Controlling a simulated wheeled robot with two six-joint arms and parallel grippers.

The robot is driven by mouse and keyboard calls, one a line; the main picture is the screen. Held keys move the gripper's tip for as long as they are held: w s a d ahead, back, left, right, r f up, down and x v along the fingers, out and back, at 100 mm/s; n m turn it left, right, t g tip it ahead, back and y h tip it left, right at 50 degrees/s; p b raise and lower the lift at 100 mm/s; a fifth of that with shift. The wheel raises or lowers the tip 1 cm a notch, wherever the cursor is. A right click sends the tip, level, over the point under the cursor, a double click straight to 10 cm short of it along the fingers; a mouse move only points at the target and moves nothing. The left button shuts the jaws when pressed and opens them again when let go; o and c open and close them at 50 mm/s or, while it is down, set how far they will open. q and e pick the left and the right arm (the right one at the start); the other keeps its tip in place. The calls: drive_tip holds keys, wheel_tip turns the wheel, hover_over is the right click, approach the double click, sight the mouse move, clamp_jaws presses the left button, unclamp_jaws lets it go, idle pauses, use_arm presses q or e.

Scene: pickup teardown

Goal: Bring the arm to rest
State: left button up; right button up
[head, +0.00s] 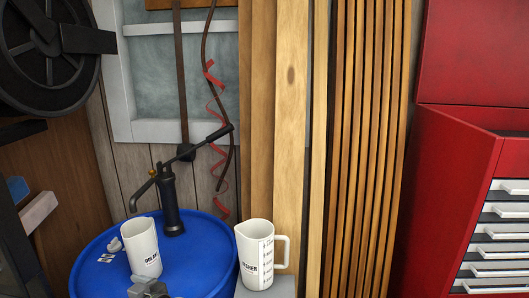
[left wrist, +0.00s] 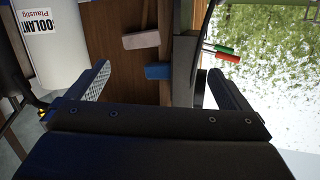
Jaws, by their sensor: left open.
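My left gripper (left wrist: 157,70) is open, with its two fingers apart and nothing between them. A white coolant jug (head: 141,247) stands tilted-looking on the blue drum (head: 195,262) in the head view. The jug (left wrist: 52,45) also shows at the upper left of the left wrist view, beside one finger and outside the jaws. A grey metal part (head: 148,287), perhaps the tip of my left gripper, shows low in front of the jug in the head view. My right gripper is in neither view.
A black hand pump (head: 170,200) rises from the drum. A white measuring jug (head: 256,255) stands on a grey support right of the drum. Wooden boards (head: 290,120) lean behind, and a red tool cabinet (head: 455,175) stands at the right. A black reel (head: 45,60) hangs upper left.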

use_arm(q)
drive_tip(key=s+a+f+m+g+h, duration=0.1)
drive_tip(key=s+a+f+m+h, duration=0.15)
drive_tip(key=s+f, duration=0.45)
drive_tip(key=s+a+f+m+h, duration=0.1)
drive_tip(key=s+f+m+h, duration=0.15)
drive_tip(key=s+f, duration=0.4)
drive_tip(key=s+d+m+g+h, duration=0.1)
drive_tip(key=s+d+m+h, duration=0.25)
drive_tip(key=s, duration=0.55)
drive_tip(key=s+d+m+h, duration=0.3)
drive_tip(key=s+m+h, duration=0.15)
drive_tip(key=s, duration=0.55)
wheel_tip(320, 180, down, 29)
drive_tip(key=a+n+g+b, duration=0.1)
drive_tip(key=g+b, duration=0.1)
drive_tip(key=b, duration=0.3)
drive_tip(key=s+f+b, duration=0.2)
drive_tip(key=s+f, duration=0.5)
drive_tip(key=f, duration=0.3)
drive_tip(key=s+d+f+b, duration=0.1)
drive_tip(key=s+f+b, duration=0.1)
drive_tip(key=s+f, duration=0.5)
wheel_tip(320, 180, down, 4)
drive_tip(key=shift+s+r+g+h, duration=0.1)
drive_tip(key=shift+s+g+h, duration=0.3)
